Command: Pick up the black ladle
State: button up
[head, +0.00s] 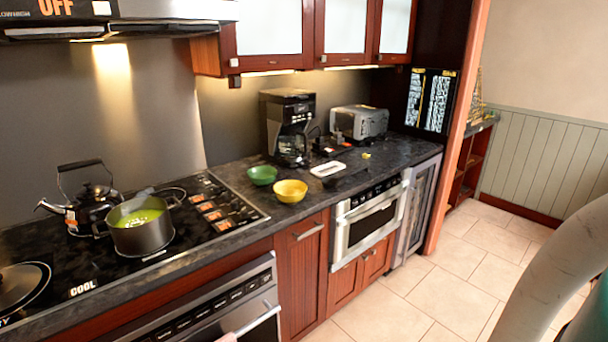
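My gripper is not in view. Only a large grey curved part of my arm shows at the lower right, far from the counter.
A pot (143,236) and kettle (92,207) stand on the cooktop. A microwave drawer (369,221) sits below. Tiled floor in front is clear.

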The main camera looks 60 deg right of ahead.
aim_at(328, 182)
jog(key=z, duration=1.6)
jog(key=i+j+z, duration=0.15)
